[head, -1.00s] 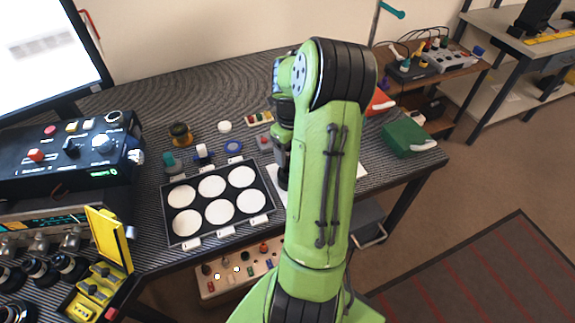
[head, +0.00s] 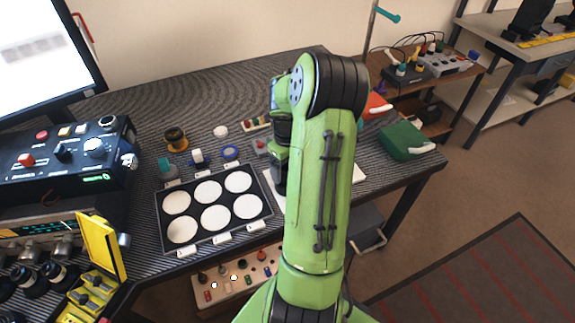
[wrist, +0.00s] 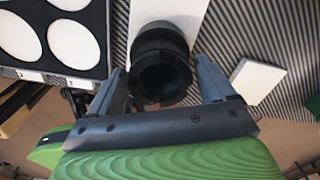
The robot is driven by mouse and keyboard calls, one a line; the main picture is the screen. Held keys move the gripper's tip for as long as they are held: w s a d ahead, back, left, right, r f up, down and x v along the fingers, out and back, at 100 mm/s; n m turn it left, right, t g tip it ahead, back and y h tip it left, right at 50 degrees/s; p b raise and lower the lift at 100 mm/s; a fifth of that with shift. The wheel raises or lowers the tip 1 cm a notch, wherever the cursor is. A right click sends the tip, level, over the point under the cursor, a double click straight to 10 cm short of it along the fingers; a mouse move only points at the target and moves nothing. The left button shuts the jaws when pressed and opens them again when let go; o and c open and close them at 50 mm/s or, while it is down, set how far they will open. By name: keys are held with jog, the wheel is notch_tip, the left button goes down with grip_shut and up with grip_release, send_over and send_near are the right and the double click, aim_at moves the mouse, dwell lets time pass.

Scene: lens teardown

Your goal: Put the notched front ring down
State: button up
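A black, round, hollow part (wrist: 160,42) shows between my fingertips in the wrist view. It looks like a lens barrel or ring with its dark opening facing the camera. I cannot tell the notched front ring from any barrel behind it, and no notch is clear. My gripper (wrist: 162,72) has one finger on each side of the part. The fingers stand apart, close to its sides; contact is unclear. A white sheet (wrist: 188,14) lies behind the part, and whether the part rests on it is unclear.
A dark tray (head: 212,240) with several white round pads lies left of my arm on the striped bench (head: 240,95). A green case (head: 405,140) lies to the right. A white block (wrist: 257,82) is right of my gripper.

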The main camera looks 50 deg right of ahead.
jog(key=shift+o, duration=0.8)
notch_tip(320, 180, up, 13)
jog(key=p, duration=0.4)
jog(key=w+a+r+n+h, duration=0.2)
jog(key=a+r+n, duration=0.5)
jog(key=a+n, duration=0.35)
jog(key=s+a+r+n+t, duration=0.1)
jog(key=s+a+n+t, duration=0.1)
jog(key=a+n, duration=0.4)
jog(key=s+a+r+n+t+y, duration=0.1)
jog(key=s+a+n, duration=0.4)
jog(key=n, duration=0.7)
jog(key=s+a+r+n+t+y, duration=0.1)
jog(key=s+a+n+t, duration=0.1)
jog(key=a+n, duration=0.7)
jog(key=shift+s+r+t, duration=0.3)
jog(key=shift+s, duration=0.6)
